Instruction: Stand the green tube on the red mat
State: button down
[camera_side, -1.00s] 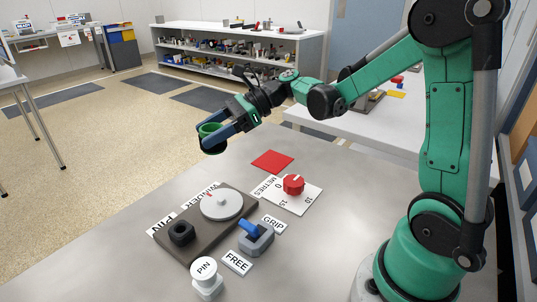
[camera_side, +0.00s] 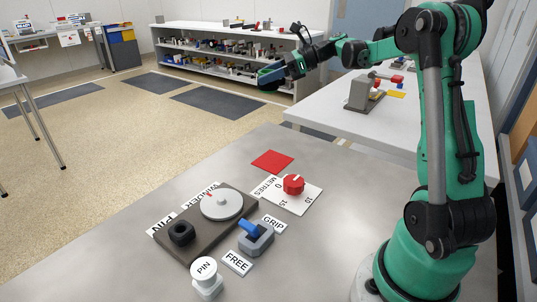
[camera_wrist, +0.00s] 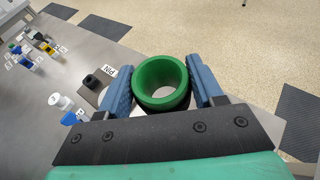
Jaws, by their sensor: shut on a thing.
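My gripper (camera_side: 271,78) is shut on the green tube (camera_wrist: 152,84); in the wrist view the blue jaws press both sides of the tube, with its open end facing the camera. In the side view the green tube (camera_side: 270,72) shows only in small part between the jaws.
A white METRES card with a red knob (camera_side: 293,184) lies just right of the mat. A white bench (camera_side: 370,120) stands behind.

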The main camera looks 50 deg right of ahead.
jog(key=shift+s+d+f, duration=0.15)
jog(key=shift+d+f, duration=0.75)
send_over(273, 161)
notch_tip(273, 161, down, 14)
jog(key=shift+f, duration=2.25)
jog(key=shift+c, duration=0.6)
grip_release()
jog(key=shift+f, duration=0.1)
